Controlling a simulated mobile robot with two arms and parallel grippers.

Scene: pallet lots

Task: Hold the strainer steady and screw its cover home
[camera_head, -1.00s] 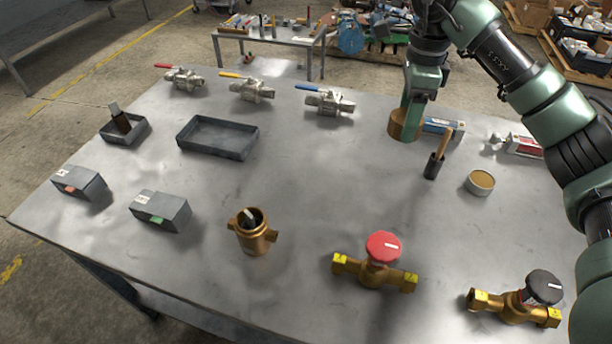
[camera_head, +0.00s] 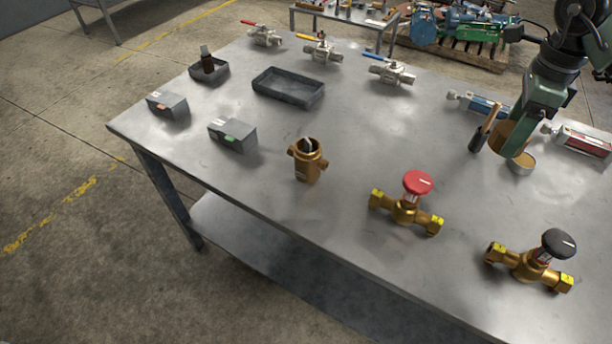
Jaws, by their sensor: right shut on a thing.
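The brass strainer body (camera_head: 308,162) stands upright on the steel table near its front edge. Its round mouth is open at the top, and something dark and grey shows inside. My right gripper (camera_head: 520,131) is shut on the round brass cover (camera_head: 509,139), at the right of the table. The cover hangs just over a small round tin (camera_head: 521,165) with tan contents and partly hides it. I cannot tell whether they touch. My left gripper is out of view, and nothing holds the strainer body.
A brush in a dark pot (camera_head: 479,139) stands just left of the cover. Red-knobbed (camera_head: 407,211) and black-knobbed (camera_head: 530,264) valves lie at the front right. A grey tray (camera_head: 288,88) and lever valves stand farther back. The table's middle is clear.

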